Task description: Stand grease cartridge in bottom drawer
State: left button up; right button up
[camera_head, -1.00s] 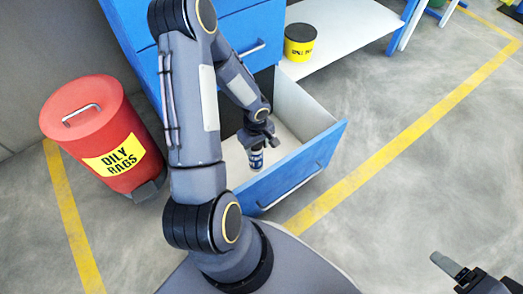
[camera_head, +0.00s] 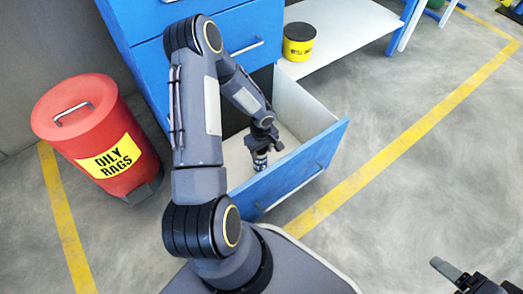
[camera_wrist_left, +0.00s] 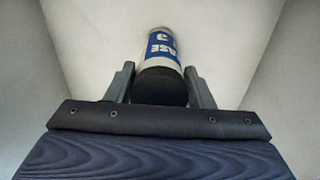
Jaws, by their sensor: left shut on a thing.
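The grease cartridge (camera_head: 260,161) is a small blue and white cylinder with a dark end, upright inside the open bottom drawer (camera_head: 303,172). My left gripper (camera_head: 262,146) reaches down into the drawer and is shut on the cartridge's upper end. I cannot tell whether the cartridge touches the floor. My right gripper (camera_head: 446,268) shows only in part at the lower right.
A red oily-rags bin (camera_head: 95,135) stands left of the blue cabinet (camera_head: 245,25). A black and yellow tin (camera_head: 299,42) sits on a white shelf (camera_head: 345,30) behind the drawer. The floor to the right, with a yellow line (camera_head: 400,130), is clear.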

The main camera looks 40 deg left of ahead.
pick_arm(q)
jog(key=shift+f, duration=0.15)
jog(key=o, duration=1.3)
jog(key=shift+r, duration=0.2)
